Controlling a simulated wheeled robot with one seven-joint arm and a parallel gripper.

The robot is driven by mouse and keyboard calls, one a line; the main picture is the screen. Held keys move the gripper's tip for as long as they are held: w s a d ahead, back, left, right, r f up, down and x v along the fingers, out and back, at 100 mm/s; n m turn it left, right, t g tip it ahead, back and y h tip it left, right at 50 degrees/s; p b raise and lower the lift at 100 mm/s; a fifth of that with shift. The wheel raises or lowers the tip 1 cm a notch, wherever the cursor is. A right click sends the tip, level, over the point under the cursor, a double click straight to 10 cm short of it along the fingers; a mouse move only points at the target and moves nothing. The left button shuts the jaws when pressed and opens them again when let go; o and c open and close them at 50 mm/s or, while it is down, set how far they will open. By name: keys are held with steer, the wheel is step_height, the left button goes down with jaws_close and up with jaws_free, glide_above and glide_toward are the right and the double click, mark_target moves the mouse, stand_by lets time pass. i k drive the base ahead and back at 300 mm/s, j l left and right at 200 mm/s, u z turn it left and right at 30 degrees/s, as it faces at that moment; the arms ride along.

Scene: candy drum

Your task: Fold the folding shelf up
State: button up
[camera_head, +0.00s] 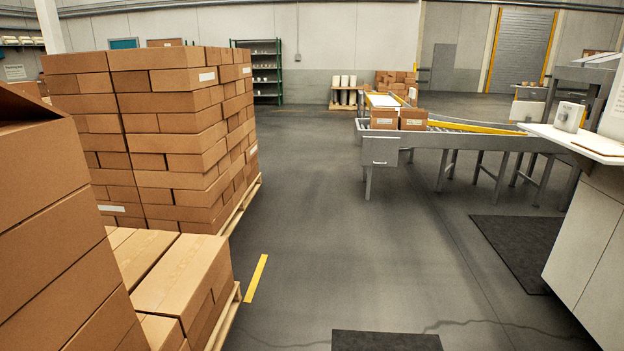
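A flat white shelf (574,140) juts out, roughly level, above a pale cabinet (590,244) at the right edge. It may be the folding shelf, but I see no hinge or bracket and cannot tell for sure. A small pale box-like device (569,117) stands on it, and a brown flat piece (598,148) lies near its right end. The right part of the shelf is cut off by the picture edge. My gripper is not in view.
Stacked cartons (165,140) on pallets fill the left side. A roller conveyor (450,140) carrying cartons (413,119) stands at centre right. Dark mats (525,245) lie on the floor. The grey floor (310,200) between pallets and conveyor is clear.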

mark_target(376, 151)
steer(key=i+z, duration=0.1)
steer(key=i, duration=2.35)
steer(key=i+j+z, duration=0.15)
steer(key=i, duration=1.05)
steer(key=i+z, duration=0.1)
steer(key=i, duration=0.85)
steer(key=i+z, duration=0.15)
steer(key=i, duration=0.8)
steer(key=i+l, duration=0.25)
steer(key=i, duration=0.2)
steer(key=i+l, duration=0.2)
steer(key=i, duration=0.25)
steer(key=i+l, duration=0.25)
steer(key=i, duration=0.2)
steer(key=i+l+u, duration=0.1)
steer(key=l, duration=0.25)
steer(key=i+l, duration=0.2)
steer(key=l, duration=0.15)
steer(key=i+l+u, duration=0.15)
steer(key=l, duration=0.2)
